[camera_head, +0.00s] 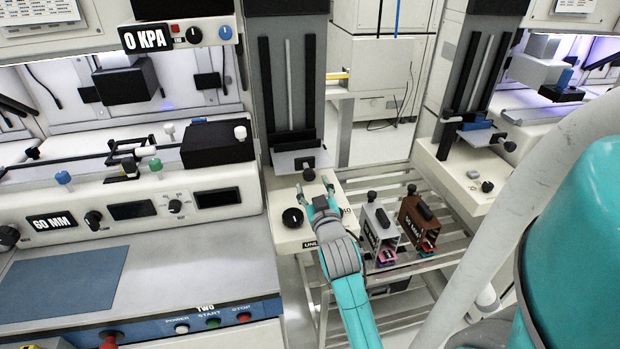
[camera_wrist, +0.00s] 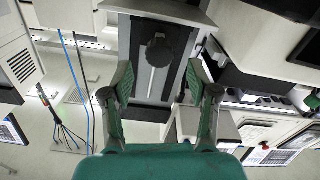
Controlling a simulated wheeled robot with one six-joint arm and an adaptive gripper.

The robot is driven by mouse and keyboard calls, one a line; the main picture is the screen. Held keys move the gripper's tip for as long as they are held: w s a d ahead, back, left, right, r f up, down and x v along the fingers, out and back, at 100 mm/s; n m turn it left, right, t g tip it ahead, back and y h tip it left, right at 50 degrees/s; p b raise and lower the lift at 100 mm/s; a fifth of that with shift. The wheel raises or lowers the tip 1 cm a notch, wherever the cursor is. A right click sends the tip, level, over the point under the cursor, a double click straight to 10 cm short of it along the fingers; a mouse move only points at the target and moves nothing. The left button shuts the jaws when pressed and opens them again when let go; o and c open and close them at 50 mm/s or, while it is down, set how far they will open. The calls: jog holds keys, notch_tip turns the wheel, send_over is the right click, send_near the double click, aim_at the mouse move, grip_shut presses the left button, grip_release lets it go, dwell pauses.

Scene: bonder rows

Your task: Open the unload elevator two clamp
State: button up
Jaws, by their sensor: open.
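The unload elevator (camera_head: 290,85) is a dark column with a pale vertical rail and a small grey plate (camera_head: 297,162) near its foot. A black clamp knob (camera_head: 308,174) sits at the front edge of that plate. My gripper (camera_head: 318,192) is just in front of the knob, its fingers apart. In the wrist view, my gripper (camera_wrist: 159,72) is open, and the round black knob (camera_wrist: 158,50) shows between and beyond the fingertips, with the column behind it. I cannot tell whether the fingers touch it. The white base label reads "UNL", the rest hidden by my arm.
A black dial (camera_head: 292,217) is on the elevator base left of my gripper. A grey magazine (camera_head: 380,232) and a brown one (camera_head: 417,222) stand on the slatted rack at right. A second elevator (camera_head: 475,75) stands farther right. The bonder bench (camera_head: 130,270) fills the left.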

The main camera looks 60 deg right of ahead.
jog(key=v, duration=0.6)
jog(key=shift+a, duration=0.1)
dwell(0.5)
jog(key=s+a+f+n+t+y, duration=0.25)
jog(key=a+f, duration=0.25)
jog(key=a, duration=0.5)
jog(key=s+a+f+n+t+y, duration=0.15)
jog(key=a+f+y, duration=0.3)
jog(key=a, duration=0.55)
jog(key=s+a+f+n+g+y, duration=0.1)
jog(key=s+a+n+y, duration=0.2)
jog(key=s+a, duration=1.1)
jog(key=s+y, duration=0.3)
jog(key=shift+s+f+y, duration=0.25)
jog(key=shift+f+y, duration=0.05)
jog(key=shift+f, duration=0.05)
